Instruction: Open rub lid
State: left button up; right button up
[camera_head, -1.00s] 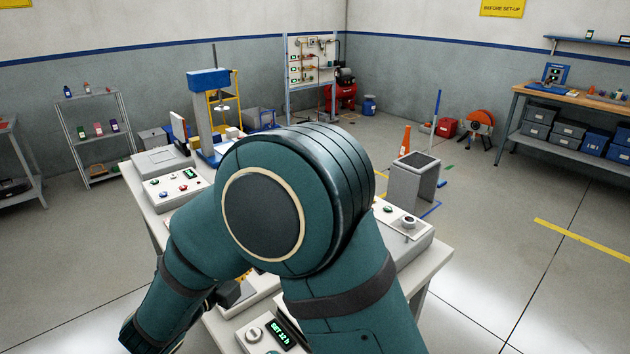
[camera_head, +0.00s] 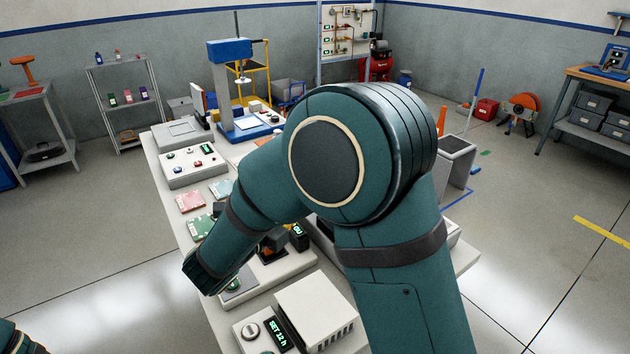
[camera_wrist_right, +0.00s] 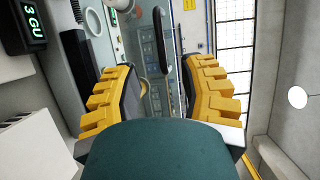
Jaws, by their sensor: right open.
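My right gripper (camera_wrist_right: 157,75) is open in the right wrist view, with stepped yellow pads on both sides and nothing held. Between and beyond the fingers is a bluish see-through panel (camera_wrist_right: 143,48), which looks like the lid. A dark elongated handle (camera_wrist_right: 160,40) shows in front of it, apart from the fingers as far as I can tell. In the head view my right arm (camera_head: 340,165) covers the middle of the bench, and I cannot make out the lid or the fingertips there. My left gripper is out of view.
A dark display reading GU (camera_head: 298,236) stands close by my right forearm and shows in the wrist view (camera_wrist_right: 32,32). A vented white box (camera_head: 314,308) and a SET 12 h timer box (camera_head: 262,334) stand on the near bench. A button box (camera_head: 192,164) stands farther back.

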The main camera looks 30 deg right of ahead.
jog(key=x, duration=0.9)
jog(key=shift+w+d, duration=0.15)
jog(key=shift+d, duration=0.05)
grip_shut()
